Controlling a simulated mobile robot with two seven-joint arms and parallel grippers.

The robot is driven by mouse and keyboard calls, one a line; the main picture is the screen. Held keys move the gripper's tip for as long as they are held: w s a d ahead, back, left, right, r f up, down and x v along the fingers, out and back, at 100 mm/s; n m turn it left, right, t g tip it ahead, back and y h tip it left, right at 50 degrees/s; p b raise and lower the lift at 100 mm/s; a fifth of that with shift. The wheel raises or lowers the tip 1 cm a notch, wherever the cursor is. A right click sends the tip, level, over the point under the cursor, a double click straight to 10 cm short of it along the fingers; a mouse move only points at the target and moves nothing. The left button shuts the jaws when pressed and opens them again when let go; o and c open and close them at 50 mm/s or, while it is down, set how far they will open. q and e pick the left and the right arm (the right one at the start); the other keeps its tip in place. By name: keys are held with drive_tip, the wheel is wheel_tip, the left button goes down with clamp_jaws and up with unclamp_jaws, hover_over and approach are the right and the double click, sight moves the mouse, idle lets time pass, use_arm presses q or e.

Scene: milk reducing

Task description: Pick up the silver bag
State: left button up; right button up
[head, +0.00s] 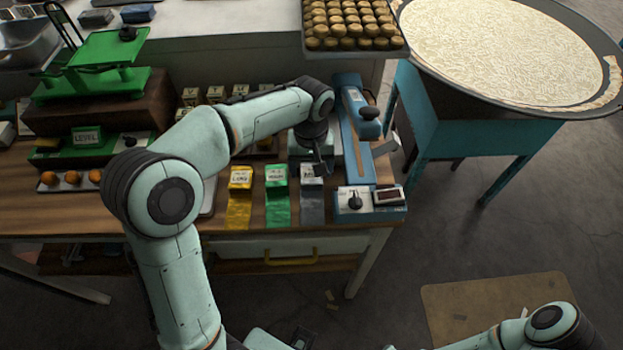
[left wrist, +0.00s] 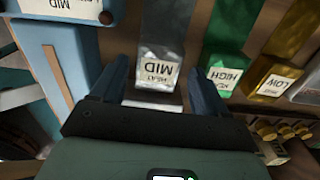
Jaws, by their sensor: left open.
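The silver bag (head: 312,200) lies on the wooden table, to the right of the green bag (head: 277,200) and the yellow bag (head: 239,205). Its white label faces up. In the left wrist view the silver bag (left wrist: 163,40) shows upside down, with "MID" on its label. My left gripper (head: 318,168) is just above the label end of the silver bag. In the left wrist view its two fingers (left wrist: 158,85) are spread apart, one on each side of the label, with nothing visibly gripped. The fingertips' contact with the bag cannot be told. My right gripper is not in view.
A blue sealing machine (head: 358,135) stands close to the right of the silver bag. A tray of small round pastries (head: 350,25) is at the back. A green scale (head: 95,65) stands at the left. The floor to the right of the table is mostly free.

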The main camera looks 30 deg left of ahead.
sight(311, 176)
use_arm(q)
wheel_tip(311, 176, down, 4)
drive_tip(key=shift+w+r, duration=0.1)
drive_tip(key=shift+r, duration=0.1)
drive_tip(key=c, duration=0.8)
drive_tip(key=shift+o, duration=0.2)
